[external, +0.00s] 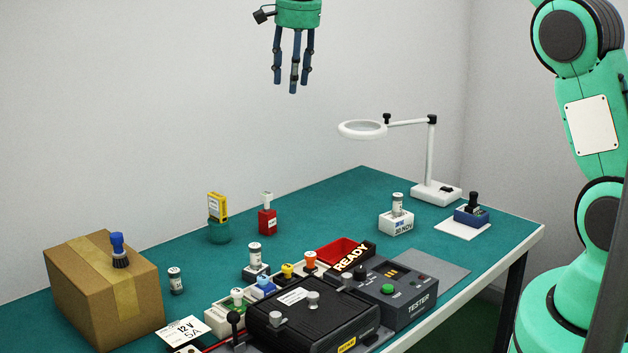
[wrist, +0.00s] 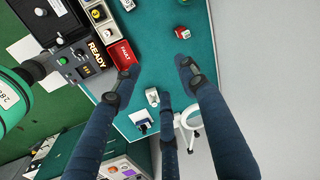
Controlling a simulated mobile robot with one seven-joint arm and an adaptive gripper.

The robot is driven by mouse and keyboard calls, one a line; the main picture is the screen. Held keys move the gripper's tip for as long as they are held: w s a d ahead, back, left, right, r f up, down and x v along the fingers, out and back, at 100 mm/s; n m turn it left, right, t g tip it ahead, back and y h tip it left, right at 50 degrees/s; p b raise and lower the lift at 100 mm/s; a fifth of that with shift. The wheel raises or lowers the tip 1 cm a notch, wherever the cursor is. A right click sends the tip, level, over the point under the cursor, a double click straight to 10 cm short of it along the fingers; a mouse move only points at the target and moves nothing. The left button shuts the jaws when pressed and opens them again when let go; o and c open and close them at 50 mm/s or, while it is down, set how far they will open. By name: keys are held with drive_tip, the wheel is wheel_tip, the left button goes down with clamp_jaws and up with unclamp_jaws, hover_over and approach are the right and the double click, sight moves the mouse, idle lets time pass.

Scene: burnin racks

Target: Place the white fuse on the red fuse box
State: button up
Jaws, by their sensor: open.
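A small red box (external: 267,221) stands on the teal table toward the back, with a pale upright piece on top. It also shows in the wrist view (wrist: 182,33), up and right of my fingertips. Several white cylinders look like fuses: one (external: 397,203) stands on a white block at the right, one (external: 254,252) on a holder mid-table, and one (external: 176,281) on the table beside the cardboard box. I cannot tell which is the task's white fuse. My gripper (external: 293,82) is open and empty, high above the table; its fingers also show in the wrist view (wrist: 160,80).
A white magnifier lamp (external: 431,160) stands at the back right. A cardboard box (external: 90,295) is at the left. The table's back middle is clear.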

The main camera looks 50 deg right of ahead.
drive_tip(key=s+a+r+n+t, duration=0.15)
drive_tip(key=s+r, duration=0.25)
drive_tip(key=s, duration=0.4)
drive_tip(key=s+a+r+n, duration=0.1)
drive_tip(key=s+r+n, duration=0.25)
drive_tip(key=s, duration=0.45)
drive_tip(key=s+a+r+n, duration=0.1)
drive_tip(key=s+r, duration=0.4)
drive_tip(key=s, duration=0.2)
drive_tip(key=s+a+f+n+t, duration=0.1)
drive_tip(key=s+f+n, duration=0.1)
drive_tip(key=s, duration=1.1)
drive_tip(key=s+a+f+n+t, duration=0.1)
drive_tip(key=s+n, duration=0.4)
drive_tip(key=s, duration=0.8)
drive_tip(key=shift+a+f+n, duration=0.3)
drive_tip(key=shift+f, duration=0.55)
wheel_tip(320, 180, down, 10)
drive_tip(key=b, duration=1)
drive_tip(key=shift+r, duration=0.1)
